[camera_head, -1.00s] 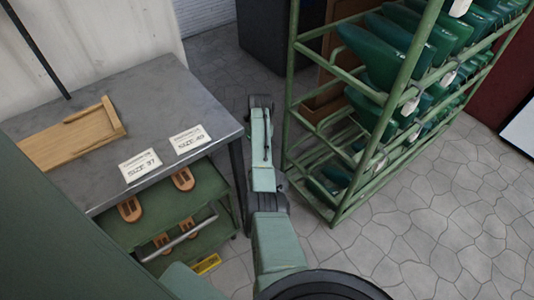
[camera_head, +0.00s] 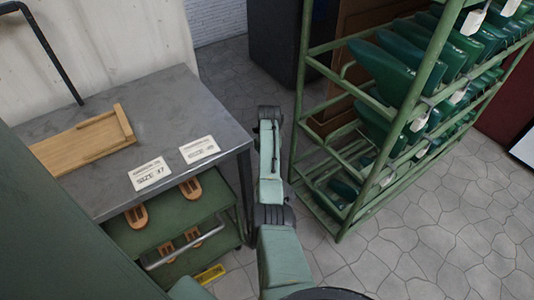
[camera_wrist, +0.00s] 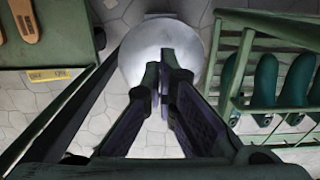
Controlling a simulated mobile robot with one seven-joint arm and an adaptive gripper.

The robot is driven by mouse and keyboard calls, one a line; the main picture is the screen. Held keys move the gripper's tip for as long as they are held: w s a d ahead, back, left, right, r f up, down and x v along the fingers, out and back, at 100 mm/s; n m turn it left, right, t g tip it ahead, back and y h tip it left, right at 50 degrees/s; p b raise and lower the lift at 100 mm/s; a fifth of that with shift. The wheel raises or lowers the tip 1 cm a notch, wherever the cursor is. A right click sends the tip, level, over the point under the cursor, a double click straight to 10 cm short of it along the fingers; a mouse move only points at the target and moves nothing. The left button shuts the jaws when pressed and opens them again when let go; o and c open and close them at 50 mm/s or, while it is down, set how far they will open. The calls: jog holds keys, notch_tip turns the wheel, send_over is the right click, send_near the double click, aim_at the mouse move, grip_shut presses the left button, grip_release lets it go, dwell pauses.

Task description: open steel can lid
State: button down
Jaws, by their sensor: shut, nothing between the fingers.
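A round, shiny steel top (camera_wrist: 160,38), which looks like the can's lid, shows in the wrist view just beyond my fingertips. My gripper (camera_wrist: 168,62) is shut and empty, and its fingers overlap the lower half of the round top in the picture. I cannot tell whether they touch it. The sides of the can are not visible from above. In the head view I cannot make out the can, and my arm covers the floor between the table and the rack.
A grey metal table (camera_head: 185,110) with a wooden tray (camera_head: 88,143) and two size cards stands left. Below it is a green shelf (camera_head: 205,207) with wooden sole shapes. A green rack (camera_head: 298,130) of green boots stands close on the right. Stone floor (camera_head: 420,245) is clear at right.

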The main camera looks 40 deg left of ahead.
notch_tip(320, 180, up, 12)
jog(key=shift+d, duration=0.2)
dwell(0.4)
